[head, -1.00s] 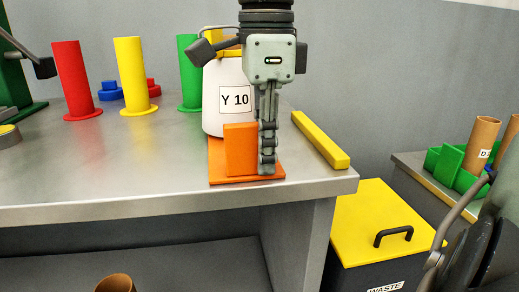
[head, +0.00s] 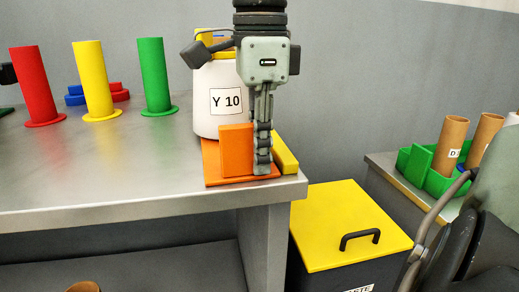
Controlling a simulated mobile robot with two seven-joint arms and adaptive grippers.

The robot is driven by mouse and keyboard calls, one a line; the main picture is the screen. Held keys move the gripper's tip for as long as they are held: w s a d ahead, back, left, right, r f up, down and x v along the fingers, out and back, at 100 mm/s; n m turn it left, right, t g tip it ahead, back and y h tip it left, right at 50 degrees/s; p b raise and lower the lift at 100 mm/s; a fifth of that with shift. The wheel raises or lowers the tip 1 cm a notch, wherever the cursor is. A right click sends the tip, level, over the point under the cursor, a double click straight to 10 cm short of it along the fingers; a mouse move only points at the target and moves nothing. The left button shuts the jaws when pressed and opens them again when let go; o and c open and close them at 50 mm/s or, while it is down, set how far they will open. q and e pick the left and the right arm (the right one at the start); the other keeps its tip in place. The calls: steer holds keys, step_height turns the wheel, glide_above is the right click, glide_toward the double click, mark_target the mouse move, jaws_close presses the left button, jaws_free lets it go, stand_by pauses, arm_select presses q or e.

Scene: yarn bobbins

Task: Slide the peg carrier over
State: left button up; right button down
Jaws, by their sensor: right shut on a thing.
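The orange peg carrier (head: 211,168) is a flat plate with an upright orange block (head: 236,150) at its front. It sits near the right end of the metal table. A white bobbin (head: 210,75) labelled "Y 10" stands upright on it behind the block, with yellow showing at its top. My right gripper (head: 262,165) comes down from above and is shut on the upright block at its right side; the block partly hides the grip. My left gripper is not in view.
A yellow bar (head: 285,156) lies along the table's right edge, close beside the carrier. Red (head: 38,85), yellow (head: 93,80) and green (head: 154,75) posts stand left. A yellow-lidded waste bin (head: 345,225) and a green crate (head: 440,180) with brown tubes are right.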

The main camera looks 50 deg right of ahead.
steer(key=c, duration=1.4)
jaws_free()
steer(key=shift+c, duration=0.2)
step_height(320, 180, up, 12)
